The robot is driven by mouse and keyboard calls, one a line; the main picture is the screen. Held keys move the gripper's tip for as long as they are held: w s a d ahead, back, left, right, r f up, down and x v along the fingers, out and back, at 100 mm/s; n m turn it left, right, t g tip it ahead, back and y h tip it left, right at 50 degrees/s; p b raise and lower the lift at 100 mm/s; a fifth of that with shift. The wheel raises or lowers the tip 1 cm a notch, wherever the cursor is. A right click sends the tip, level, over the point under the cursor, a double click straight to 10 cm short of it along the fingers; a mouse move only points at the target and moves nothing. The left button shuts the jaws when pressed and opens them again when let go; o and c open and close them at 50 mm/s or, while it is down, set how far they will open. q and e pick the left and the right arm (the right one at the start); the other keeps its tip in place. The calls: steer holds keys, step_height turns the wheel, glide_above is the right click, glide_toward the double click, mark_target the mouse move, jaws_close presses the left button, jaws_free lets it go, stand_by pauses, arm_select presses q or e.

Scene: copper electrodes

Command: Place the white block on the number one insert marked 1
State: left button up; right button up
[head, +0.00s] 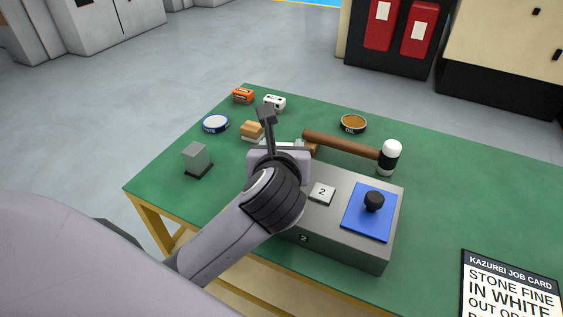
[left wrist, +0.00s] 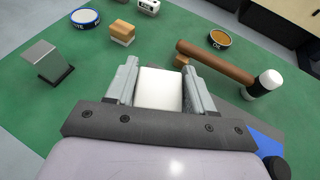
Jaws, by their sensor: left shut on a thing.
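My left gripper (left wrist: 159,70) is shut on the white block (left wrist: 160,92), which sits between its two grey fingers in the left wrist view. In the head view my left gripper (head: 280,148) is over the back left part of a grey box (head: 345,243). The arm hides the block there almost wholly. The box has a tile marked 2 (head: 322,193) on top and a blue plate with a black knob (head: 374,200). The insert marked 1 is hidden behind my gripper and arm. I cannot tell whether the block touches the box. My right gripper is not in view.
A wooden-handled mallet (head: 345,145) lies just behind the box. A tan block (head: 252,129), a blue-rimmed tin (head: 216,123), an oil tin (head: 353,123), a grey block (head: 197,158) and small orange and white boxes stand around. A job card (head: 508,285) lies front right. The green table's right side is clear.

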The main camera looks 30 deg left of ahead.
arm_select(q)
steer(key=shift+f, duration=1.9)
steer(key=shift+f, duration=0.15)
steer(key=o, duration=1.1)
steer(key=shift+r, duration=0.2)
